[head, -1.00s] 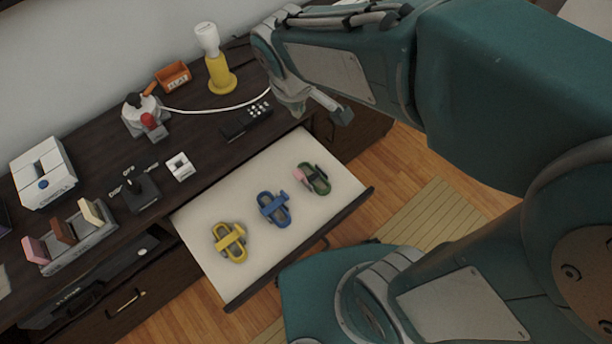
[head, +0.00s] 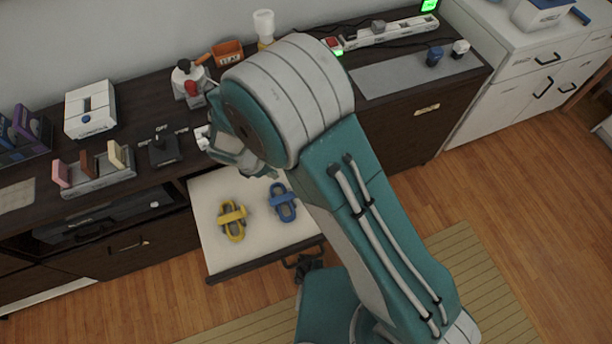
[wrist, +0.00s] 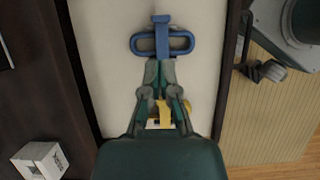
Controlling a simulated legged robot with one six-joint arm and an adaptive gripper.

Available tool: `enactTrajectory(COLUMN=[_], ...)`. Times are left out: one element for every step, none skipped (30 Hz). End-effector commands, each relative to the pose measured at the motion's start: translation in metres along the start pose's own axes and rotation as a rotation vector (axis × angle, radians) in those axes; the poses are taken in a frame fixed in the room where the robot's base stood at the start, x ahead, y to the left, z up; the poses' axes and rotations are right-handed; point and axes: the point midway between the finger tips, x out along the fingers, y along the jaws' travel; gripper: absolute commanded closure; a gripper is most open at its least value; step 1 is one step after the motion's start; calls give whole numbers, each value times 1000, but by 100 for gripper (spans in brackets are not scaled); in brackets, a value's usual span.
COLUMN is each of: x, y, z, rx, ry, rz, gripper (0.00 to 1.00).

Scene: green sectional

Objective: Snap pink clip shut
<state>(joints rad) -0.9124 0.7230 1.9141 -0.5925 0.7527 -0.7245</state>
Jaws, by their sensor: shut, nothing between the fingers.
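The pink clip is not visible now; my arm covers the right part of the drawer in the head view, and the wrist view does not show it. A blue clip (head: 283,203) lies in the open drawer (head: 222,263), with a yellow clip (head: 232,220) to its left. In the wrist view, my gripper (wrist: 160,72) is shut and empty above the drawer, its tips pointing toward the blue clip (wrist: 162,44). I cannot tell whether they touch. The yellow clip (wrist: 160,115) shows partly between my fingers. In the head view my gripper is hidden behind the arm.
A small white box (wrist: 40,160) stands on the dark cabinet top beside the drawer.

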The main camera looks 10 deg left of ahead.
Motion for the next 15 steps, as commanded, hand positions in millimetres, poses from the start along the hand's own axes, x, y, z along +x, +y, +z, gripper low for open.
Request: enactTrajectory(x=[4, 6, 11, 15, 20, 27, 33, 39, 46, 52, 58, 65, 71, 76, 84], y=[0, 0, 0, -1, -1, -1, -1, -1, -1, -2, -2, -2, -2, -2, -2], z=[0, 0, 0, 0, 0, 0, 1, 1, 1, 2, 2, 2, 2, 2, 2], rx=[-3, -2, 0, 0, 0, -1, 1, 1, 1, 2, 2, 2, 2, 2, 3], ry=[-1, -1, -1, -2, -1, -1, -2, -1, -1, -1, 0, 0, 0, 1, 1], rz=[-1, -1, -3, -4, -5, -4, -5, -5, -5, -6, -5, -4, -5, -4, -5], gripper=[100, 100, 100, 100, 100, 100, 100, 100, 100, 100, 100, 100, 100, 100, 100])
